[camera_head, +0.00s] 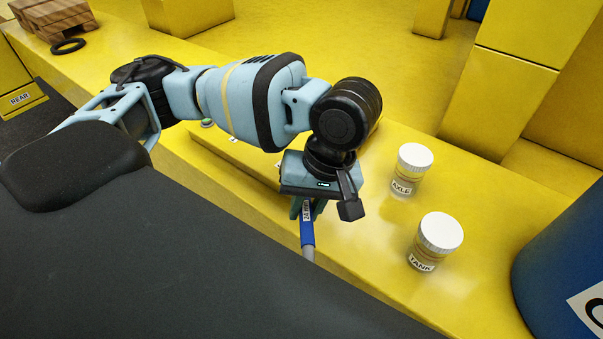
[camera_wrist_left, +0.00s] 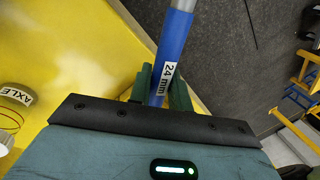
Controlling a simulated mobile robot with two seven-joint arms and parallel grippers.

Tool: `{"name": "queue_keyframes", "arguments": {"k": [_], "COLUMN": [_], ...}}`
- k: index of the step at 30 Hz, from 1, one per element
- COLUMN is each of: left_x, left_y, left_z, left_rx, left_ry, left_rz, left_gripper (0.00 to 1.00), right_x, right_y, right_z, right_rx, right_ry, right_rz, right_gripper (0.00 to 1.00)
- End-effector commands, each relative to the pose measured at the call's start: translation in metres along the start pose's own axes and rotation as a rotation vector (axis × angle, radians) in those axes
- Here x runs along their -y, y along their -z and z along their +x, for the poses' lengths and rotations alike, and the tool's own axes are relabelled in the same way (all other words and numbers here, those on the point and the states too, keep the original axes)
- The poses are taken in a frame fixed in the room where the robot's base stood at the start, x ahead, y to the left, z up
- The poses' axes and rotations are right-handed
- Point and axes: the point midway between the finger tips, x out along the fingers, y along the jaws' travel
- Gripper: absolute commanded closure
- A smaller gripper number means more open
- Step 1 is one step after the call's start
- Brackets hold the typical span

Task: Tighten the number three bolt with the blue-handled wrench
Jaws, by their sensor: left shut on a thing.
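My left gripper (camera_head: 306,209) is above the yellow ledge, pointing down. It is shut on the blue-handled wrench (camera_head: 307,238). A raised yellow panel (camera_head: 203,148) with small number labels and a green part lies behind my left arm, mostly hidden. I cannot make out the number three bolt. My right gripper is not in view.
A jar labelled AXLE (camera_head: 408,175) and a jar labelled TANK (camera_head: 430,250) stand on the yellow ledge (camera_head: 492,240) right of the gripper. A blue drum (camera_head: 560,260) is at the far right. A wooden pallet (camera_head: 55,18) and black ring (camera_head: 68,46) lie far left.

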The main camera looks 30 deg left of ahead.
Motion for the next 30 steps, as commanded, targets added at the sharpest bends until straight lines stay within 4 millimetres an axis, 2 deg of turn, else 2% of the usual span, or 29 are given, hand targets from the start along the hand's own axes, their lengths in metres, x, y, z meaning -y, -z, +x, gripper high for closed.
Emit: {"name": "queue_keyframes", "arguments": {"k": [9,23,30], "left_x": [0.004,0.005,0.009], "left_y": [0.000,0.000,0.000], "left_z": [-0.015,-0.020,-0.038], "left_rx": [-0.001,-0.002,-0.002], "left_ry": [-0.002,-0.002,-0.003], "left_rz": [0.001,0.001,0.002], "left_gripper": [1.00,1.00,1.00], "right_x": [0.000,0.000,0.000], "right_y": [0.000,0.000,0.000], "right_z": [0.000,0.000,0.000], "right_rx": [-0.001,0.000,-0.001], "right_ry": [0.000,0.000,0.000], "right_rz": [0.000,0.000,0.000], "right_gripper": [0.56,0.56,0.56]}}
